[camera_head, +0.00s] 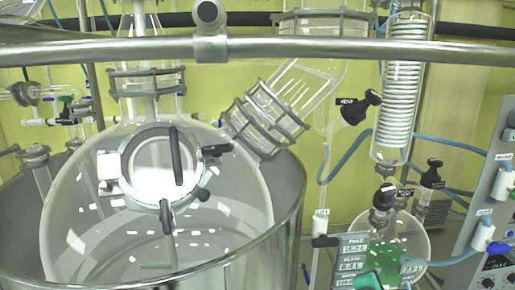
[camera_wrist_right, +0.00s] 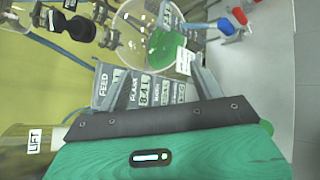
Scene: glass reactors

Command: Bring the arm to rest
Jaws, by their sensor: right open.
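My right gripper (camera_wrist_right: 152,76) shows in the right wrist view, with its two grey fingers apart and nothing seen between them. Its dark front edge and teal body fill the lower part of that view. Beyond the fingers is a readout panel (camera_wrist_right: 150,90) with FEED and FLASK lines, partly covered by the fingers. In the head view a teal piece that looks like my right gripper (camera_head: 369,281) shows at the bottom edge, in front of the same panel (camera_head: 352,248). Its fingers cannot be made out there. My left gripper is in neither view.
A large glass vessel (camera_head: 245,205) sits in a metal bath (camera_head: 292,215) at left. A metal rail (camera_head: 330,48) crosses the top. A round flask with green liquid (camera_head: 415,240) stands close to the gripper, below a coil condenser (camera_head: 401,90). A control box (camera_head: 490,250) is at right.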

